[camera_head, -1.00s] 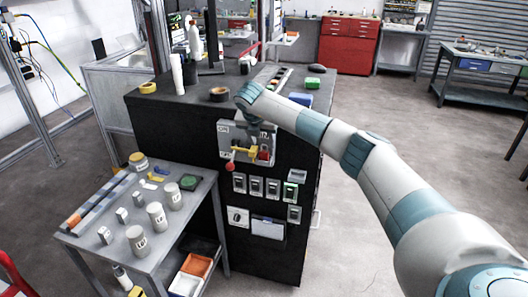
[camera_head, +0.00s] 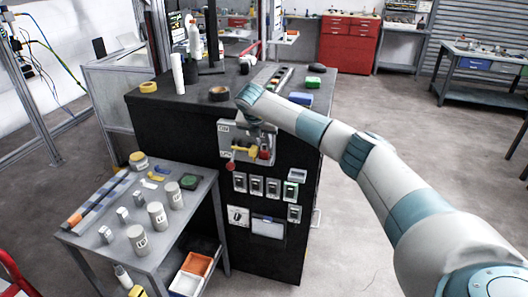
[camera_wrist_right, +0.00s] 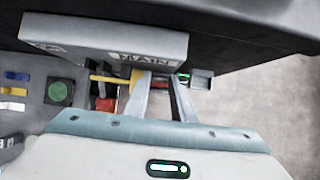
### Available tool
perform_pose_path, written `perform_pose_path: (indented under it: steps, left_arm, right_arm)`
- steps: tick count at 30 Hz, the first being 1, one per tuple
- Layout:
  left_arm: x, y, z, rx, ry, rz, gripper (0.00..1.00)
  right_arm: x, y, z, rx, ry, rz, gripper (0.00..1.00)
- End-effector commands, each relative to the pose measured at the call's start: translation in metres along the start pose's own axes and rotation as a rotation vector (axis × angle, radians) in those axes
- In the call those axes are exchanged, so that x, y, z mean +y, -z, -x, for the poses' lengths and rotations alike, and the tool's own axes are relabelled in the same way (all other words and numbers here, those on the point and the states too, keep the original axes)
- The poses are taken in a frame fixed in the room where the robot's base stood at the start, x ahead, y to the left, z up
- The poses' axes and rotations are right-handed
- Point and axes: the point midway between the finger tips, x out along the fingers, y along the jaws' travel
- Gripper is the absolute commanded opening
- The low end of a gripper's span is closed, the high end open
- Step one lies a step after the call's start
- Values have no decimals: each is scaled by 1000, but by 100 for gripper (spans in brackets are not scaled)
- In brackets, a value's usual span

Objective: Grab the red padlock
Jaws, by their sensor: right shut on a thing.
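The red padlock (camera_head: 265,154) hangs at the right part of a grey switch box on the front of the black cabinet, beside a yellow handle (camera_head: 243,152). My right gripper (camera_head: 262,135) reaches down to it from above and is shut on it, though the fingers and wrist hide much of the padlock. In the right wrist view the two fingers (camera_wrist_right: 161,79) come close together beside the yellow handle, below the box face marked MAIN; what lies between them is hard to make out. My left gripper is not in view.
The grey switch box (camera_head: 229,130) has a red knob (camera_head: 230,166) at its lower left. Small switches (camera_head: 256,186) sit below it. A side table (camera_head: 82,237) with several jars stands at left.

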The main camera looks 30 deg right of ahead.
Motion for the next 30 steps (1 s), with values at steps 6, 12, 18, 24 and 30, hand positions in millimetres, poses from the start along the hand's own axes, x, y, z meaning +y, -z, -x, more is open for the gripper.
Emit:
perform_pose_path:
  steps: [6, 12, 18, 24, 30]
  left_arm:
    - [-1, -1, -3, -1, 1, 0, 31]
    - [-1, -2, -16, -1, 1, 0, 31]
    - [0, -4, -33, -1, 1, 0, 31]
    - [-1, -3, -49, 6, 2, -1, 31]
    - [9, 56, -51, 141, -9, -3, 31]
  right_arm:
    - [0, -2, 3, -1, -1, -1, 0]
    - [1, -11, 18, -3, -3, -1, 0]
    - [-16, -27, 38, -3, 0, -3, 0]
    - [-54, -43, 56, -3, -1, -3, 0]
    - [-82, -55, 70, -3, -1, -3, 0]
